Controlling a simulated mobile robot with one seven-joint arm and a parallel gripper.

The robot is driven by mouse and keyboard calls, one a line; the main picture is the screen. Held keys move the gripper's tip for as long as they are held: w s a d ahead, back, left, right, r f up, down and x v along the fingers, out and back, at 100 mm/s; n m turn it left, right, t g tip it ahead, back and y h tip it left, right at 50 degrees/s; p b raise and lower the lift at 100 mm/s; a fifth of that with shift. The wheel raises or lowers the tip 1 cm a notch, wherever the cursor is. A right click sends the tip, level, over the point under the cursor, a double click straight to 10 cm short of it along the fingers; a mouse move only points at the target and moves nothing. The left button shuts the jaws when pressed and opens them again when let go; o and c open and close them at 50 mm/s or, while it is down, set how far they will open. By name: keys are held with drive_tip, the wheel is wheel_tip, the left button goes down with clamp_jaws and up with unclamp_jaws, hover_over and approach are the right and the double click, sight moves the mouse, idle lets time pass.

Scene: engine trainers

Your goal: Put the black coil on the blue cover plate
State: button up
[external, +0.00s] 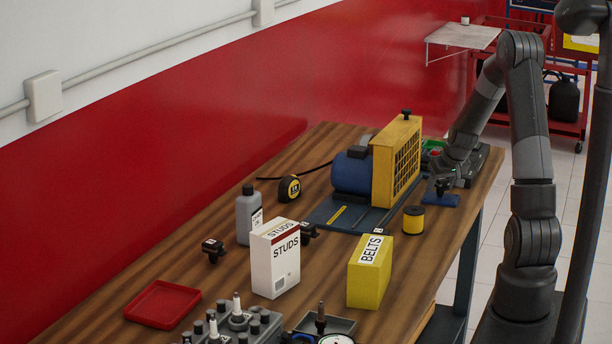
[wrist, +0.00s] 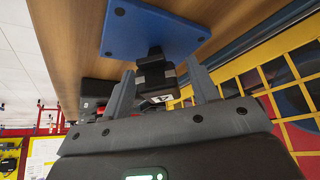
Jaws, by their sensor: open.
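The blue cover plate (external: 447,200) lies flat near the table's right edge; it also shows at the top of the wrist view (wrist: 180,30). A black coil (wrist: 156,80) with a pale label is between my fingers in the wrist view, its end meeting the plate in the picture. It appears to stand on the plate, upright as far as I can tell. My gripper (external: 441,187) is just over the plate, pointing down. In the wrist view my gripper (wrist: 159,70) is open, with a finger on each side of the coil and gaps visible. In the external view the coil is mostly hidden by my fingers.
A yellow-guarded compressor (external: 397,160) stands left of my gripper. A yellow-black spool (external: 413,220) is close in front of the plate. The yellow BELTS box (external: 369,285), white STUDS box (external: 274,270) and two similar black parts (external: 212,250) stand farther off.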

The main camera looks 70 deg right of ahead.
drive_tip(key=v, duration=1.1)
drive_tip(key=shift+a+r, duration=0.1)
drive_tip(key=shift+r, duration=0.05)
drive_tip(key=w+a+r+n+y, duration=0.1)
drive_tip(key=w+a+r+n, duration=0.15)
drive_tip(key=a, duration=0.65)
drive_tip(key=w+a+r+n+t, duration=0.15)
drive_tip(key=a+r, duration=0.25)
drive_tip(key=a, duration=0.5)
drive_tip(key=w+a+r+n+y, duration=0.1)
drive_tip(key=w+a+r, duration=0.2)
drive_tip(key=a, duration=0.6)
drive_tip(key=s+a+r+n+y, duration=0.2)
drive_tip(key=s+a+n, duration=0.2)
drive_tip(key=s+a, duration=0.8)
drive_tip(key=a, duration=0.3)
drive_tip(key=shift+s+a+r, duration=0.15)
drive_tip(key=shift+s+r, duration=0.1)
